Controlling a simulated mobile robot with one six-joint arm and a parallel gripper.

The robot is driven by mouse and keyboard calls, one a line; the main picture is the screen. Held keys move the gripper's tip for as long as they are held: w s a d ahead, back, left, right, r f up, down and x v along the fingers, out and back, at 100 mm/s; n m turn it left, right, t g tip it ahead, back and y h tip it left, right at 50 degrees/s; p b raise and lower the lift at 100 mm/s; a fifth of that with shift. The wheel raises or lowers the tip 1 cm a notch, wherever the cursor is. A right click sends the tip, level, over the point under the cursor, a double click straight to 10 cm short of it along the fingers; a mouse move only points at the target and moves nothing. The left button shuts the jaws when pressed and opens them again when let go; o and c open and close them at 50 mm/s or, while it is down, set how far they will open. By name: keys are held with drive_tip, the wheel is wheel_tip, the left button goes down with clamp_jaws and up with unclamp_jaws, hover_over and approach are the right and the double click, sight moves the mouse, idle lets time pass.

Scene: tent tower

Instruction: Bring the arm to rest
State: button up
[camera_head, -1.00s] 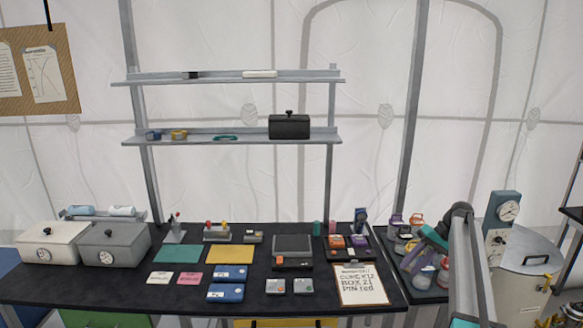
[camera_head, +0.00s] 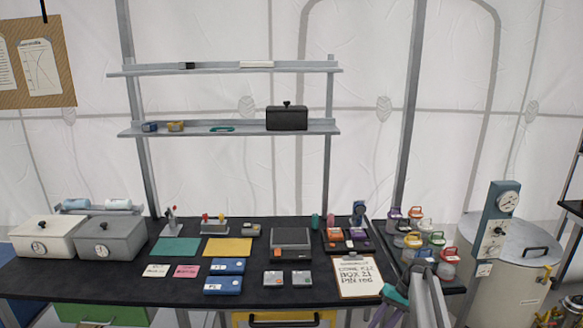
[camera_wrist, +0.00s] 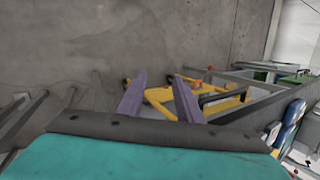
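My gripper (camera_wrist: 160,88) shows in the wrist view with its two purple fingers spread apart and nothing between them. Behind them are the grey floor and a yellow frame-like object (camera_wrist: 160,100), which the fingers do not visibly touch. In the head view my arm is folded at the lower right, in front of the bench's right end. The teal and purple part of my gripper (camera_head: 393,300) hangs low there, partly cut off by the bottom edge. The clipboard (camera_head: 357,277) lies just behind it on the bench.
The black bench (camera_head: 130,276) carries boxes, mats and small cases. A tray of colour-lidded jars (camera_head: 412,240) stands at its right end, close behind my arm. A large metal drum (camera_head: 515,260) and a gauge post (camera_head: 500,215) are further right. Shelves (camera_head: 230,130) rise behind the bench.

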drive_tip(key=s+a+f+g+h+b, duration=0.1)
drive_tip(key=s+a+f+b, duration=0.1)
drive_tip(key=s+a+f, duration=0.35)
drive_tip(key=s+a+f+g+b, duration=0.1)
drive_tip(key=s+a+f, duration=0.1)
drive_tip(key=s+f, duration=0.7)
drive_tip(key=s+a+f+h+b, duration=0.1)
drive_tip(key=s+a+f+b, duration=0.15)
drive_tip(key=s+f, duration=0.45)
drive_tip(key=s+a+f+g+h+b, duration=0.1)
drive_tip(key=s+a+f+b, duration=0.1)
drive_tip(key=s+f, duration=0.4)
drive_tip(key=s+a+f+g+h+b, duration=0.1)
drive_tip(key=s+f, duration=0.4)
drive_tip(key=s, duration=1.2)
drive_tip(key=shift+a+f+n+h+b, duration=0.35)
drive_tip(key=shift+a+n+h+b, duration=0.1)
drive_tip(key=shift+h, duration=0.25)
